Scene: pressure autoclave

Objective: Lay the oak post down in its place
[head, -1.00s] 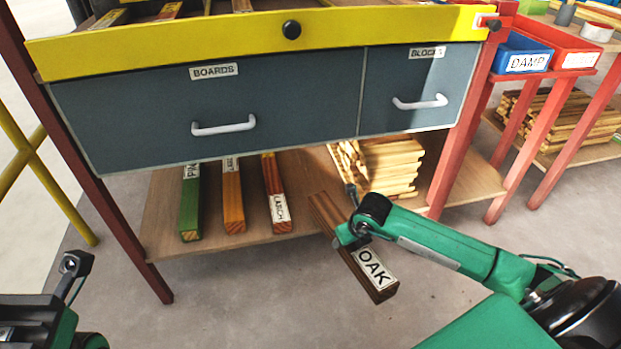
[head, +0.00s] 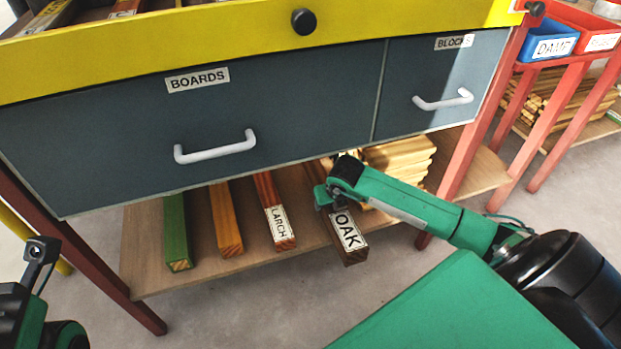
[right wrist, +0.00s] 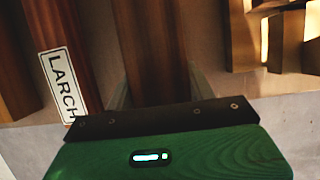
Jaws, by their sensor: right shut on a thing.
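The oak post (head: 348,235) is a dark brown square bar with a white OAK label near its front end. My right gripper (head: 327,196) is shut on it behind the label. The right wrist view shows the oak post (right wrist: 152,50) between the fingers, beside the larch post (right wrist: 55,55).
A green post (head: 176,235) and an orange post (head: 225,220) lie left of the larch. Stacked pale wood (head: 405,158) lies to the right. The grey drawers (head: 200,120) hang low over the shelf and hide the posts' back ends. A red leg (head: 465,165) stands right.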

